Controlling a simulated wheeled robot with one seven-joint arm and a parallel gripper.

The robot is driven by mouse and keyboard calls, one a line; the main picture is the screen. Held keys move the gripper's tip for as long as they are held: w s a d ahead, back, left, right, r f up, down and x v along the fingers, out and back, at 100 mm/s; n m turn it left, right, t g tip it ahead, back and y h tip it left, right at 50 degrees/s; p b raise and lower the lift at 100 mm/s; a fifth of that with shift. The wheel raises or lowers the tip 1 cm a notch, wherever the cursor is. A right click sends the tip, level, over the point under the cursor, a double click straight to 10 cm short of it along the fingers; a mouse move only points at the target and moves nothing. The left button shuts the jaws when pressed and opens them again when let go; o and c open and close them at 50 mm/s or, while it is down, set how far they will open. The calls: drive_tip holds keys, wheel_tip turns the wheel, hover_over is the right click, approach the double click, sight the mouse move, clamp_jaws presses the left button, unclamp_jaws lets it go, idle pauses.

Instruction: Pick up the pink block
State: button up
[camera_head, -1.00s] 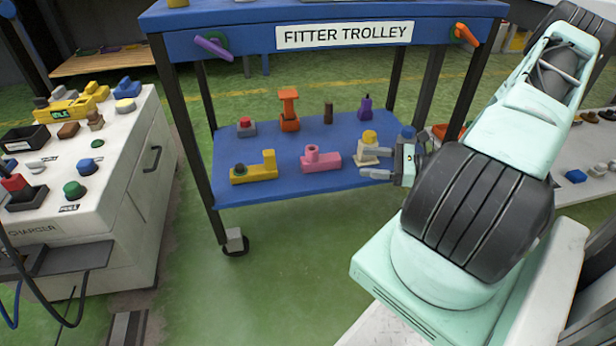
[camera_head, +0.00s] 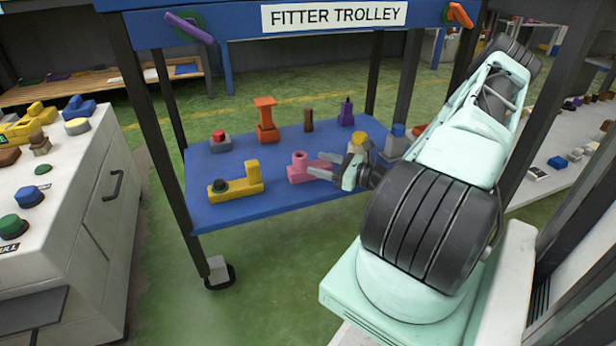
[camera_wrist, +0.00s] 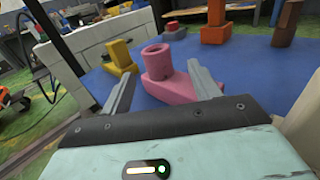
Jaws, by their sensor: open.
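The pink block (camera_head: 298,168) lies on the blue lower shelf (camera_head: 288,193) of the fitter trolley. It has a flat base and a short round hollow post on top. My gripper (camera_head: 322,164) is just to its right in the head view, with its fingers pointing left at it. In the wrist view the pink block (camera_wrist: 165,80) is ahead, between the two grey fingertips of my gripper (camera_wrist: 160,82). The fingers are apart and hold nothing. The near part of the block is hidden behind my gripper body. I cannot tell whether a finger touches it.
A yellow block (camera_head: 236,179) with a dark knob is left of the pink block. An orange post (camera_head: 266,119), a red-topped grey block (camera_head: 220,141), a brown peg (camera_head: 308,120) and a purple piece (camera_head: 346,113) stand behind. A yellow-topped block (camera_head: 360,143) is close behind my gripper.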

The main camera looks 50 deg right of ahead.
sight(306, 162)
drive_tip(key=shift+w+a, duration=0.15)
drive_tip(key=shift+w, duration=0.4)
drive_tip(key=b+x, duration=0.4)
drive_tip(key=shift+w+a+f, duration=0.2)
drive_tip(key=shift+w+a, duration=0.05)
drive_tip(key=shift+w+r, duration=0.15)
drive_tip(key=shift+w, duration=0.1)
drive_tip(key=shift+c, duration=0.3)
drive_tip(key=c, duration=1.2)
